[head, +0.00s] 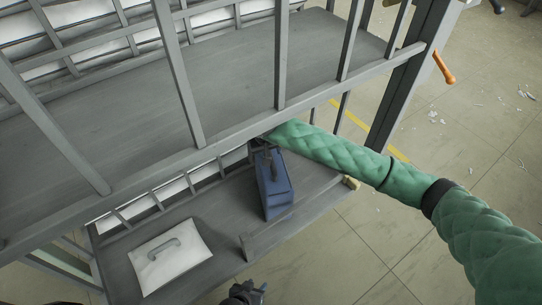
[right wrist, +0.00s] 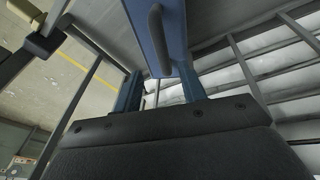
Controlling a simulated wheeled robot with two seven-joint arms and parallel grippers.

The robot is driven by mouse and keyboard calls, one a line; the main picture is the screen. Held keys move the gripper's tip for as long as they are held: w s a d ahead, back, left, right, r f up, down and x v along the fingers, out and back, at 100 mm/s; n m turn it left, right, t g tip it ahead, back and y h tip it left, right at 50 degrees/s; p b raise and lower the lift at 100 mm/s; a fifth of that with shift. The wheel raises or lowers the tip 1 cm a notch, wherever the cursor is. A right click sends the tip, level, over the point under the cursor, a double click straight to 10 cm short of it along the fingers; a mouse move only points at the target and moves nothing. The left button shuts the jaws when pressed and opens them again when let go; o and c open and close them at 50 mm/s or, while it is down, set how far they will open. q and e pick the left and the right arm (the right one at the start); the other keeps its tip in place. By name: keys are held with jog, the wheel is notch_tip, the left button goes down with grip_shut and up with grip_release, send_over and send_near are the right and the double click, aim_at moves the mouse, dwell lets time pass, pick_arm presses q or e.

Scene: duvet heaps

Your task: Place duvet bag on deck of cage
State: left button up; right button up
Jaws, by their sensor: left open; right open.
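A blue duvet bag (head: 277,192) with a dark handle stands on the lower deck (head: 215,207) of the grey cage. A white bag (head: 170,257) with a grey handle lies flat on the same deck to its left. My right gripper (right wrist: 160,88) is open at the blue bag's handle end; in the head view its arm mostly hides it. In the right wrist view the blue bag (right wrist: 172,22) and its handle (right wrist: 158,38) are just beyond the fingertips, the handle's end in line with the gap. My left gripper (head: 246,292) is open at the bottom edge, apart from both bags.
The cage's upper deck (head: 235,75) is bare and sits above the lower one, with upright bars (head: 281,55) and a rail along its edge. A thick post (head: 405,75) with an orange handle (head: 443,67) stands at right. Open tiled floor (head: 400,225) with scraps lies beyond.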

jog(key=shift+v, duration=1.05)
jog(key=shift+s, duration=0.1)
